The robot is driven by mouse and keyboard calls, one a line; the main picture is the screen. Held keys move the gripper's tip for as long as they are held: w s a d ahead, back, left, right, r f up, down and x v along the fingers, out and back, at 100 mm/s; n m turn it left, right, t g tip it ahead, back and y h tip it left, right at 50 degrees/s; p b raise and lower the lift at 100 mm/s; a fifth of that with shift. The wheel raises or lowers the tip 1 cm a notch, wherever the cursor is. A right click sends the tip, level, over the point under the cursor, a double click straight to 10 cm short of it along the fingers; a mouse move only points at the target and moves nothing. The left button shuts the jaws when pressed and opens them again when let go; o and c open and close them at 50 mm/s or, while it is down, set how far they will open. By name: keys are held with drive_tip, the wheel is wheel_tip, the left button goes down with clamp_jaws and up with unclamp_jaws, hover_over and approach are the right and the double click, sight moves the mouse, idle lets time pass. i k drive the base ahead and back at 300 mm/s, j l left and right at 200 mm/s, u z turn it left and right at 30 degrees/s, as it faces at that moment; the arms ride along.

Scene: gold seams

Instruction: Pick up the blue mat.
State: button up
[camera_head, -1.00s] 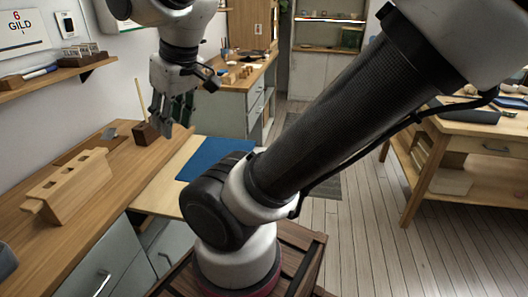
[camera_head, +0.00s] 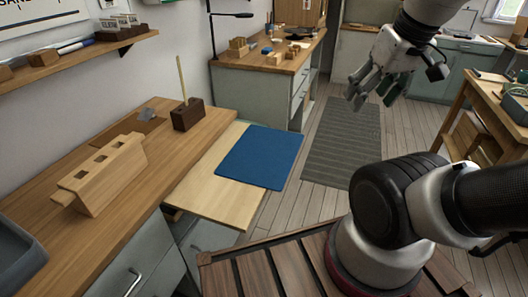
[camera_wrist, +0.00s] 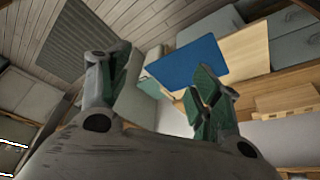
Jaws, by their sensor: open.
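The blue mat (camera_head: 262,157) lies flat on a pale pull-out board (camera_head: 212,188) at the side of the wooden workbench. Its right part reaches to the board's edge and seems to stick out past it. In the wrist view the blue mat (camera_wrist: 192,66) shows beyond the fingers. My gripper (camera_head: 368,96) is up in the air to the right of the mat, above the floor and the grey rug, well apart from the mat. Its fingers (camera_wrist: 155,100) are open with nothing between them.
A wooden slotted block (camera_head: 105,170) and a dark block with a thin stick (camera_head: 187,115) stand on the workbench (camera_head: 150,205). A wall shelf (camera_head: 75,65) hangs above. A second bench (camera_head: 265,62) stands behind. A grey rug (camera_head: 342,145) lies on the floor. Another table (camera_head: 480,120) stands at right.

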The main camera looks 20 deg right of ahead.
sight(265, 157)
drive_tip(key=k, duration=0.6)
drive_tip(key=l+u, duration=0.1)
drive_tip(key=u, duration=1.4)
drive_tip(key=l+u, duration=0.25)
drive_tip(key=l, duration=4.6)
drive_tip(key=k+j, duration=1.15)
drive_tip(key=j, duration=0.15)
